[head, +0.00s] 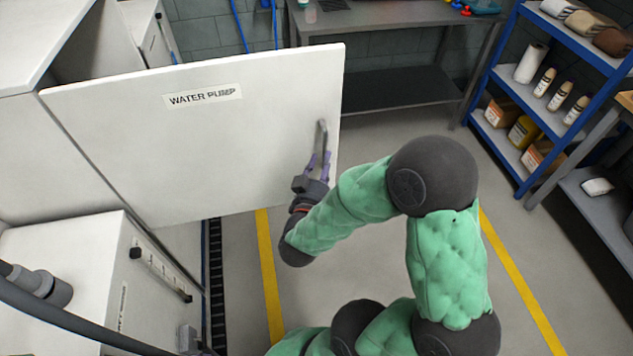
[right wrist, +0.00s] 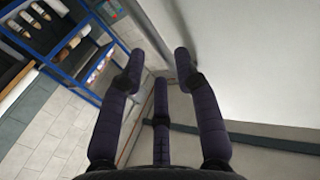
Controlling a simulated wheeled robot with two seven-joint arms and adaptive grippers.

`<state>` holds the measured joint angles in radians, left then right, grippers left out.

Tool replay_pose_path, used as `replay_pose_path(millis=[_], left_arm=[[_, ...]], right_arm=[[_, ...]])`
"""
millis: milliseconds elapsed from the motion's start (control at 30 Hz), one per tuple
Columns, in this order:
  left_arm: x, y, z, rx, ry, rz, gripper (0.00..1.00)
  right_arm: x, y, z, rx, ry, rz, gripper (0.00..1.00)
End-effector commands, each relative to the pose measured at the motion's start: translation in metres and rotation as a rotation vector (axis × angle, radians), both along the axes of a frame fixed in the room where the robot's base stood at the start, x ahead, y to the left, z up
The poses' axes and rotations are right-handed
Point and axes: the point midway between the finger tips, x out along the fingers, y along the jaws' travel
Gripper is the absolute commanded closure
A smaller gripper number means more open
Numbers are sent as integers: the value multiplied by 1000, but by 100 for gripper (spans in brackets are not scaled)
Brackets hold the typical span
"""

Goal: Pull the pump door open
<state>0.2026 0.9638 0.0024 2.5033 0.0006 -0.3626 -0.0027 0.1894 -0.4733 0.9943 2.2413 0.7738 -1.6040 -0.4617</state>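The white pump door (head: 215,135), labelled "WATER PUMP", stands swung out from the cabinet on the left in the head view. Its grey bar handle (head: 322,137) is near the free right edge. My right gripper (head: 318,162) is at the lower end of the handle. In the right wrist view its dark fingers (right wrist: 160,70) are spread apart. The grey handle (right wrist: 152,32) runs down to the tip of the right-hand finger there, beside the pale door (right wrist: 250,60). I cannot tell whether they touch. My left gripper is not in view.
A white cabinet (head: 60,255) with a gauge strip stands lower left. A dark hose (head: 75,320) crosses the lower left corner. A grey bench (head: 400,16) stands at the back and a blue shelf rack (head: 500,75) at the right. Open floor (head: 385,135) lies right of the door.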

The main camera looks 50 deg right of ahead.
Motion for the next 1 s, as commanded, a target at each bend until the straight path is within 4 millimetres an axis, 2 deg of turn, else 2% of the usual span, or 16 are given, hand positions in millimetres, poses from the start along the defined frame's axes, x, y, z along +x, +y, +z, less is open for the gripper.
replay_pose_path(millis=[33, 200, 433, 700, 1000], left_arm=[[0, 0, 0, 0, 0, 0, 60], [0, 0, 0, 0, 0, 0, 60], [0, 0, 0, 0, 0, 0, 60], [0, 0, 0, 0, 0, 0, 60], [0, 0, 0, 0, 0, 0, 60]], right_arm=[[-4, 9, 0, 0, 0, 7, 68], [-16, 30, 0, 0, -1, 6, 68], [-29, 51, 0, 1, -1, 4, 68], [-36, 61, 0, 0, -1, 1, 68], [-37, 61, 0, -1, -1, 0, 68]])
